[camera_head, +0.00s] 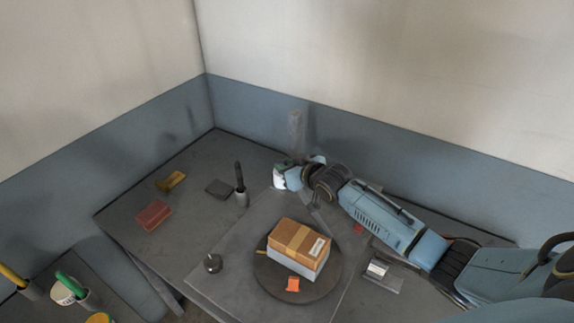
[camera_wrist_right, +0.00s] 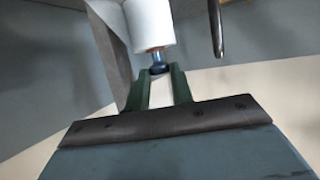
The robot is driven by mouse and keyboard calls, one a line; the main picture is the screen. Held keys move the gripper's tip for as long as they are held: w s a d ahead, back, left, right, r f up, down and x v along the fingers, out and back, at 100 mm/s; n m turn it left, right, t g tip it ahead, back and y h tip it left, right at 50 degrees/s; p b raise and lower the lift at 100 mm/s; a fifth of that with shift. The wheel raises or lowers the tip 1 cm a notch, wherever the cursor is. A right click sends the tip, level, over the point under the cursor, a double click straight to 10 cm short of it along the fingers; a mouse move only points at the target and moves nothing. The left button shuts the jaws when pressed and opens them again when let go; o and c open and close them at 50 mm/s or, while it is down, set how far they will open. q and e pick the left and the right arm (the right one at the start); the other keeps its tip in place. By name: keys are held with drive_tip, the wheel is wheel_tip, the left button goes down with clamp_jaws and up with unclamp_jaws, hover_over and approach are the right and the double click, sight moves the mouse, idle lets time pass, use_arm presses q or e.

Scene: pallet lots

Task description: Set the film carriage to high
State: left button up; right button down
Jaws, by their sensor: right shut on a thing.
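The film carriage shows as a white roll (camera_head: 279,179) beside a grey upright post (camera_head: 296,130) at the back of the table. The roll sits well below the post's visible top; the post's lower part is hidden behind my arm. My right gripper (camera_head: 288,174) is at the roll, its arm reaching in from the right. In the right wrist view the white roll (camera_wrist_right: 150,24) has a dark knob (camera_wrist_right: 158,69) at its end. The green fingers of my right gripper (camera_wrist_right: 158,76) are shut on that knob. My left gripper is not in view.
A brown carton (camera_head: 291,240) and the pale box under it stand on a round dark turntable (camera_head: 262,283). A cup with a dark marker (camera_head: 241,197) stands near the roll. A red block (camera_head: 153,215) lies further left.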

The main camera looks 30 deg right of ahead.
drive_tip(key=shift+w+r, duration=0.15)
drive_tip(key=shift+r, duration=0.15)
drive_tip(key=c, duration=1.4)
unclamp_jaws()
drive_tip(key=shift+r, duration=0.1)
drive_tip(key=shift+o, duration=0.7)
drive_tip(key=shift+f, duration=0.2)
drive_tip(key=v, duration=1.3)
drive_tip(key=shift+s, duration=0.35)
drive_tip(key=shift+d, duration=0.1)
